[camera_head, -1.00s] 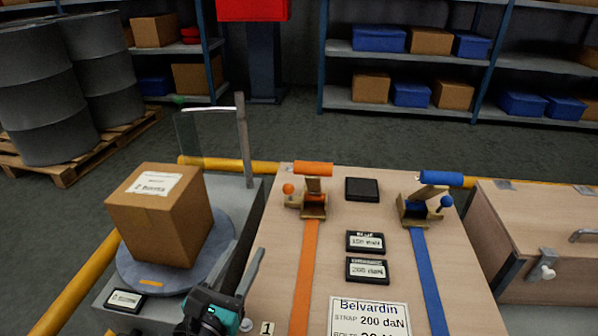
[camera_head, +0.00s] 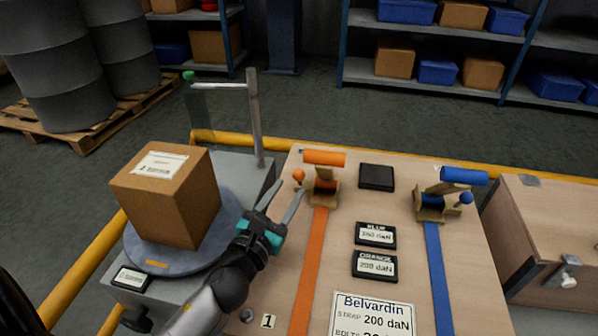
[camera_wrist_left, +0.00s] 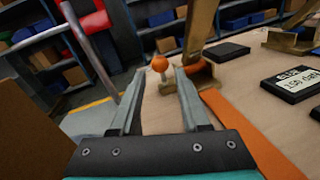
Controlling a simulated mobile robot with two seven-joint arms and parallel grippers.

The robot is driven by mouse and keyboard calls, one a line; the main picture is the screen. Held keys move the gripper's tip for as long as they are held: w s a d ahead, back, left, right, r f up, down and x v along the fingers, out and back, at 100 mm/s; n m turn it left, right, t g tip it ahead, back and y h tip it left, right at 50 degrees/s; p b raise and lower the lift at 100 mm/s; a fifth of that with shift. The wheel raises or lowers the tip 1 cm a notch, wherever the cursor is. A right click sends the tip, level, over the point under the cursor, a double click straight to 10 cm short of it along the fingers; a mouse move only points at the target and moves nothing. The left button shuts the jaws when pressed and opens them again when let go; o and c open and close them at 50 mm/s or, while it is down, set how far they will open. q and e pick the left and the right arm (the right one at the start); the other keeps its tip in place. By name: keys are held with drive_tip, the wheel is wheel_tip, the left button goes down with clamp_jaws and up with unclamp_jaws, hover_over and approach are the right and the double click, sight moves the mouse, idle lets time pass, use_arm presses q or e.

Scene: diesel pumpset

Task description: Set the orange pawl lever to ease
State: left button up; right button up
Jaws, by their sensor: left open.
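The orange ratchet has a brass body (camera_head: 325,187), an orange handle (camera_head: 324,158) across its top and an orange-knobbed pawl lever (camera_head: 299,175) on its left side. An orange strap (camera_head: 311,260) runs from it toward me. My left gripper (camera_head: 283,199) is open and empty, to the left of and nearer than the pawl lever, apart from it. In the left wrist view the orange knob (camera_wrist_left: 160,63) stands ahead, above and between the two fingertips, with the brass body just right of it. The right gripper is not in view.
A cardboard box (camera_head: 168,196) stands on a round turntable (camera_head: 150,256) at left. A metal post (camera_head: 255,120) rises behind. A blue ratchet (camera_head: 432,204) with a blue strap, two black displays (camera_head: 375,235) and a Belvardin card (camera_head: 372,318) are to the right.

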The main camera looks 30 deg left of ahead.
sight(296, 179)
use_arm(q)
drive_tip(key=w, duration=0.5)
drive_tip(key=shift+a, duration=0.15)
drive_tip(key=shift+w+b, duration=0.3)
drive_tip(key=shift+w, duration=0.6)
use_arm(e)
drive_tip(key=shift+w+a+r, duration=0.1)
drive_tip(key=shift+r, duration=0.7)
use_arm(q)
clamp_jaws()
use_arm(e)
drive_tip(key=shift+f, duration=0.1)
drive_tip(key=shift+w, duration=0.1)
